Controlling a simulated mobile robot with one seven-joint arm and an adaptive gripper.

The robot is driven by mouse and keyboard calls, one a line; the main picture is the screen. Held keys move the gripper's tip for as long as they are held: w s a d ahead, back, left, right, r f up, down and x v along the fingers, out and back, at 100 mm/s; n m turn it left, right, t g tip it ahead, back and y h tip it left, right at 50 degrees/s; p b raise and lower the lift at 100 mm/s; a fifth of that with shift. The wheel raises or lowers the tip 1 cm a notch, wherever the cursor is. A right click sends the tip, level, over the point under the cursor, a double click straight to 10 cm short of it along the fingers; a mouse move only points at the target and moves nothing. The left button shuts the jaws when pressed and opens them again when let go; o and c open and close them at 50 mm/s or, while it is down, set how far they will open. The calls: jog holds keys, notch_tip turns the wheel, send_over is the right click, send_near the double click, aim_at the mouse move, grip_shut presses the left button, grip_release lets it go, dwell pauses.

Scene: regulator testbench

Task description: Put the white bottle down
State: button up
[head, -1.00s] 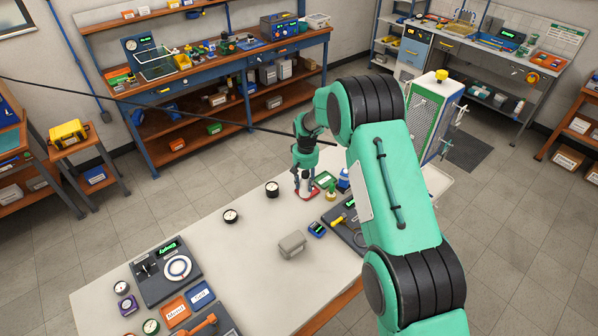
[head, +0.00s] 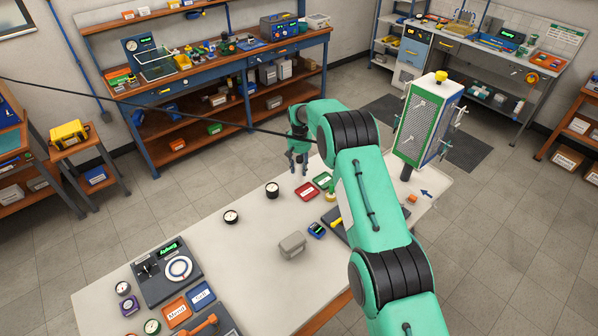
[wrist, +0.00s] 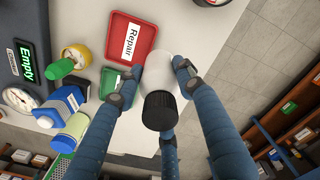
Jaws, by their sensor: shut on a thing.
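The white bottle (wrist: 158,68) with a black ribbed cap (wrist: 160,110) is between the fingers of my gripper (wrist: 157,76) in the wrist view. The left and right fingertips press on its sides, and a third finger shows below the cap. The bottle is over the pale tabletop, right beside the red tray labelled Repair (wrist: 122,40); whether its base touches the table is hidden.
A green tray (wrist: 110,83) lies beside the red one. Blue (wrist: 62,104) and yellow-green (wrist: 72,132) bottles stand further left. The floor begins past the far edge.

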aim_at(299, 171)
jog(key=shift+w+a, duration=0.15)
jog(key=shift+w, duration=0.45)
jog(key=shift+f, duration=0.15)
jog(key=shift+f+p, duration=0.3)
jog(key=shift+f, duration=1.3)
jog(key=shift+f, duration=0.15)
jog(key=o, duration=1.3)
jog(key=shift+c, duration=0.2)
notch_tip(299, 171, up, 12)
jog(key=shift+r+b, duration=0.1)
jog(key=shift+b, duration=0.5)
